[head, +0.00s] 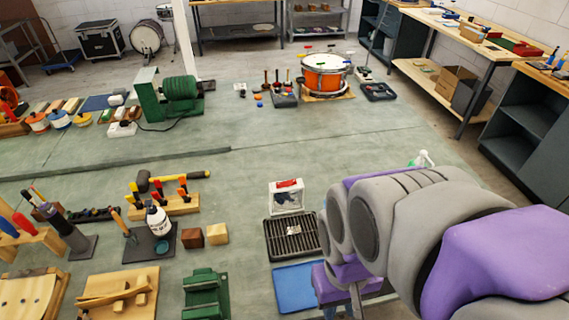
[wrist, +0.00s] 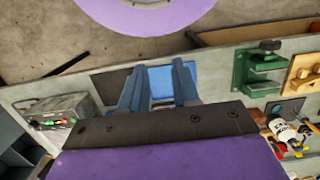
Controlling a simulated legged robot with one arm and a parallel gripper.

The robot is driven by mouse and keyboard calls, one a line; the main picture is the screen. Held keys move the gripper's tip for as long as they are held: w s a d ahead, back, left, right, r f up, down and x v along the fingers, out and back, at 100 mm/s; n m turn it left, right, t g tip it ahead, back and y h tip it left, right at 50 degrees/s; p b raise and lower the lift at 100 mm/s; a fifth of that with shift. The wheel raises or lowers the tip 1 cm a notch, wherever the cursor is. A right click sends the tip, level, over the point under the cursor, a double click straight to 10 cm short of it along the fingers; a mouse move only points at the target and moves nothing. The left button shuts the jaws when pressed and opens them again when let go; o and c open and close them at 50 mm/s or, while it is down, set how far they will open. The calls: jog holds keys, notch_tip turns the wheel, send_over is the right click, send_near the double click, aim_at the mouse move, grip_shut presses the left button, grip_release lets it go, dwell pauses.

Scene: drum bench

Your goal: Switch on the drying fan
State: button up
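A small white box (head: 287,196) with a red part on top stands behind a dark slatted rack (head: 291,237) in the head view. It looks like the drying fan, but the picture is too small to tell its switch position. My gripper (wrist: 158,78) shows in the wrist view with two blue fingers apart and nothing between them. A blue mat (wrist: 161,83) lies beyond the fingers. In the head view my arm covers most of the gripper, which is low, right of the blue mat (head: 293,288) and nearer than the white box. The white box is not identifiable in the wrist view.
A grey box (wrist: 50,110) with green and red parts stands at left in the wrist view. A green clamp (head: 205,295), wooden blocks (head: 217,234) and a white bottle (head: 157,220) stand left of the mat. Bench right of the white box is partly hidden by my arm.

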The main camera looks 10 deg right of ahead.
jog(key=w, duration=0.6)
jog(key=w+r+t, duration=0.1)
jog(key=w, duration=0.6)
jog(key=w+r+t, duration=0.1)
jog(key=w, duration=0.6)
jog(key=shift+d+r, duration=0.2)
jog(key=shift+d, duration=0.1)
grip_shut()
jog(key=w+f+t, duration=0.2)
jog(key=w+t, duration=0.1)
jog(key=w, duration=1.9)
jog(key=shift+d+h, duration=0.3)
jog(key=shift+d, duration=0.1)
